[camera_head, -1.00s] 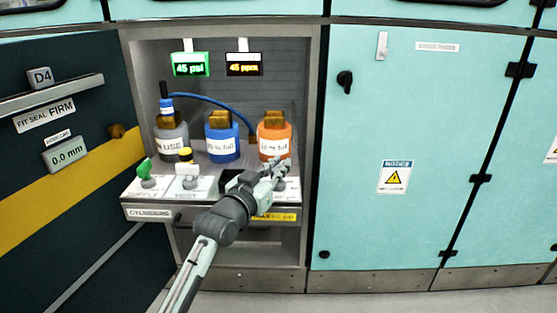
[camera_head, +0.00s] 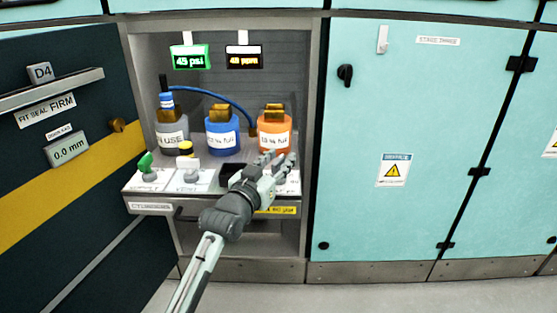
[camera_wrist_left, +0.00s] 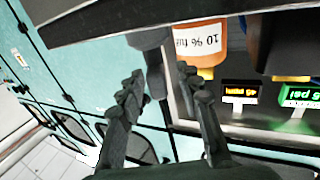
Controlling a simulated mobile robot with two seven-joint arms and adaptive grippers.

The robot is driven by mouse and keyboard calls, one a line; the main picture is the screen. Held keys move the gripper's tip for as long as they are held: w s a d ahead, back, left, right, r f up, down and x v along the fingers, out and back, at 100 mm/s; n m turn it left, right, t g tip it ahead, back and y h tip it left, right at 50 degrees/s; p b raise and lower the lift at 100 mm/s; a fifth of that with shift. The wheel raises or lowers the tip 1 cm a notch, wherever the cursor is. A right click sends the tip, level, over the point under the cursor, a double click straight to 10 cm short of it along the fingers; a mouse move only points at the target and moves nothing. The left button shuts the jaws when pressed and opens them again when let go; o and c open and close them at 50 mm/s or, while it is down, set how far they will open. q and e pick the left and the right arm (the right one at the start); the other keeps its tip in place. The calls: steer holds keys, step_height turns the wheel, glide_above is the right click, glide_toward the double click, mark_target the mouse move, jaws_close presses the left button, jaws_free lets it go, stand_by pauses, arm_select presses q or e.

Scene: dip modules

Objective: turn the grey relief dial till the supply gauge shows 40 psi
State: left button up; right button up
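The supply gauge (camera_head: 190,57) is a green-framed display at the upper left inside the cabinet and reads 45 psi. My left gripper (camera_head: 275,161) is at the right end of the cylinder shelf, in front of the orange cylinder. It hides most of that end, so the grey relief dial cannot be made out in the head view. In the left wrist view my left gripper (camera_wrist_left: 162,75) has its two fingers apart. A dark grey knob-like part (camera_wrist_left: 148,38), perhaps the dial, shows between and beyond the fingertips; contact cannot be told. My right gripper is not in view.
Grey, blue (camera_head: 222,136) and orange (camera_head: 274,132) cylinders stand behind the shelf controls. A second display (camera_head: 244,57) shows ppm. The dark door (camera_head: 60,200) stands open at left.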

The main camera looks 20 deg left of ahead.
arm_select(q)
steer(key=s+a, duration=0.1)
steer(key=s, duration=1.1)
steer(key=shift+a, duration=0.3)
steer(key=shift+w+d, duration=0.1)
